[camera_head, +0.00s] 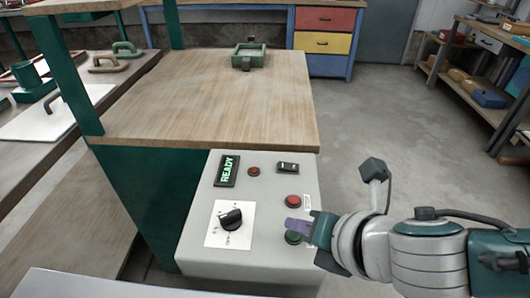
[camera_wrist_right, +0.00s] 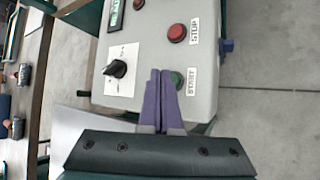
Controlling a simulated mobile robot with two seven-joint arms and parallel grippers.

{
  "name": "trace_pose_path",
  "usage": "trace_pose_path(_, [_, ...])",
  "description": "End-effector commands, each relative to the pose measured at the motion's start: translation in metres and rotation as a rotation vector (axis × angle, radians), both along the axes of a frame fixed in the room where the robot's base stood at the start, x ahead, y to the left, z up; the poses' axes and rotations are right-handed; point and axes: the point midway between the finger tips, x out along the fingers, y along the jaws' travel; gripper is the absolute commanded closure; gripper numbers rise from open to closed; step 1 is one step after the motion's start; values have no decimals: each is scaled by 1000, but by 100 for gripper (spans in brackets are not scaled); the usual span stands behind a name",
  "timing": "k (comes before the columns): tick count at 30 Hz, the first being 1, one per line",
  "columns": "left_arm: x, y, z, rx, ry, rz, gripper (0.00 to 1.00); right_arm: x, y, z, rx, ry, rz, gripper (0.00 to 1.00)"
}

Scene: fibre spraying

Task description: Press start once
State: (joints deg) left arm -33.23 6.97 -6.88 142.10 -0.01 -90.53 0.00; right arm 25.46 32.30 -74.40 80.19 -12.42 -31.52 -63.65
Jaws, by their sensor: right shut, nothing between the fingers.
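A light grey control box (camera_head: 267,190) is mounted at the front of the wooden bench. The green START button (camera_head: 293,237) sits low on its right side; in the right wrist view the button (camera_wrist_right: 177,80) shows beside its START label. The red STOP button (camera_head: 292,201) is above it. My right gripper (camera_head: 297,226) is shut and empty, its purple fingertips (camera_wrist_right: 160,74) over the panel, close to the green button. The fingers partly cover the button in the wrist view; I cannot tell whether they touch it. My left gripper is not in view.
The panel also has a lit READY display (camera_head: 227,170), a black rotary knob (camera_head: 231,218), a small red lamp (camera_head: 254,171) and a black rocker switch (camera_head: 288,167). The floor to the right is clear.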

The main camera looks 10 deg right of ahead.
Motion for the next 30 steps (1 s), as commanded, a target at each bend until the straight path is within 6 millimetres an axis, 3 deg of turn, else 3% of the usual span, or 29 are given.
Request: trace_pose_path(30, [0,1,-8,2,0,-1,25,0,0,-13,1,1,0,100])
